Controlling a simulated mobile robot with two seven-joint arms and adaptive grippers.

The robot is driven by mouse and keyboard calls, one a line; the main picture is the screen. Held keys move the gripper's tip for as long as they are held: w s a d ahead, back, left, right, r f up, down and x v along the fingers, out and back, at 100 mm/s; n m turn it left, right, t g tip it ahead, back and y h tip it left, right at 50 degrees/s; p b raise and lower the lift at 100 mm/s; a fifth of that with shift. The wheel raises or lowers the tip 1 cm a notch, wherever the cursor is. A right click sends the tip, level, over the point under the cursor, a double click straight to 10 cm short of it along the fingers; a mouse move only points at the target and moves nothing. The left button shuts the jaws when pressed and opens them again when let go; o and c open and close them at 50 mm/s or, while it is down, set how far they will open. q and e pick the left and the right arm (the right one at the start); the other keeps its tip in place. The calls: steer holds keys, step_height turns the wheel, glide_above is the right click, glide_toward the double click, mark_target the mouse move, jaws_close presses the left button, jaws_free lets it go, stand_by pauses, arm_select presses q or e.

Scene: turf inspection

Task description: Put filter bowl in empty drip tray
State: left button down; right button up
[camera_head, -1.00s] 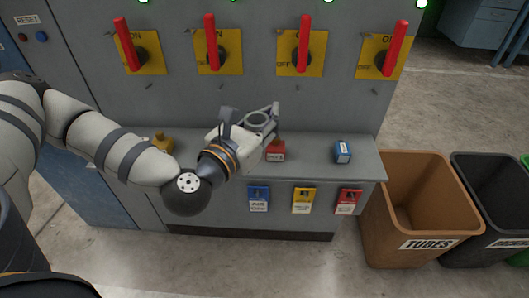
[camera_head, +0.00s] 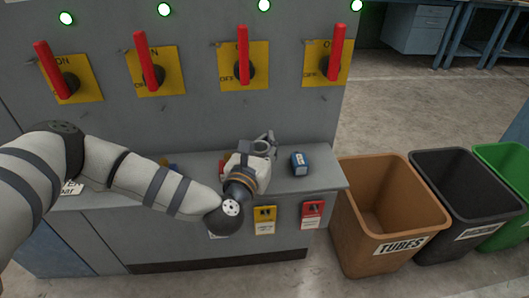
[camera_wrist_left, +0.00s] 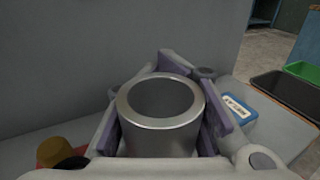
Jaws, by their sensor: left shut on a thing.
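My left gripper (camera_head: 265,143) is shut on a grey metal cylinder with an open top, which I take to be the filter bowl. The cylinder (camera_wrist_left: 160,110) stands upright between the fingers in the left wrist view, and its hollow mouth faces up. In the head view the gripper is over the shelf of the grey cabinet, left of a blue box (camera_head: 300,163), and the wrist hides most of the cylinder. I cannot make out a drip tray in either view. My right gripper is not in view.
The grey shelf (camera_head: 328,178) also carries a red object (camera_head: 222,165), partly behind my gripper. Red switch handles (camera_head: 243,55) stick out above. A brown TUBES bin (camera_head: 388,215), a black bin (camera_head: 468,200) and a green bin (camera_head: 505,165) stand on the floor at right.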

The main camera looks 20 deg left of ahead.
mark_target(265, 153)
arm_select(q)
steer(key=shift+f, duration=1.55)
steer(key=c, duration=1.9)
jaws_free()
steer(key=shift+b, duration=0.3)
steer(key=o, duration=0.6)
steer(key=shift+c, duration=0.2)
steer(key=shift+r, duration=0.1)
